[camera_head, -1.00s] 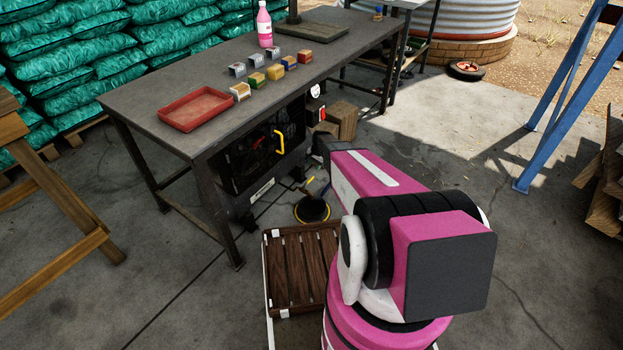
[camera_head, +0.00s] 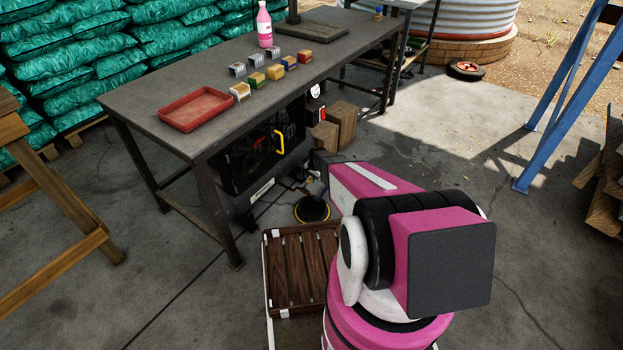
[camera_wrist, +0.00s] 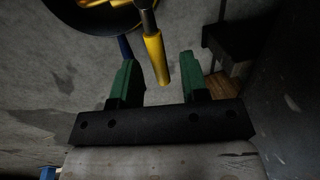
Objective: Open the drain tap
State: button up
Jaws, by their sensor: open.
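In the wrist view a tap lever with a yellow grip (camera_wrist: 157,62) hangs from a metal stem. My gripper (camera_wrist: 158,64) is open, with one green finger on each side of the yellow grip. I see a gap on both sides and cannot tell whether anything touches. A blue grip (camera_wrist: 124,47) shows just beyond the left fingertip. In the head view the tap area under the bench is small, and my arm hides my gripper there.
A black pan with a yellow rim (camera_head: 312,209) lies on the floor below the tap; it also shows in the wrist view (camera_wrist: 95,18). The workbench (camera_head: 150,105) stands above. Wooden blocks (camera_head: 341,122) sit beyond. A slatted wooden crate (camera_head: 288,268) is near my base.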

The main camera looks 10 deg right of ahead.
grip_shut()
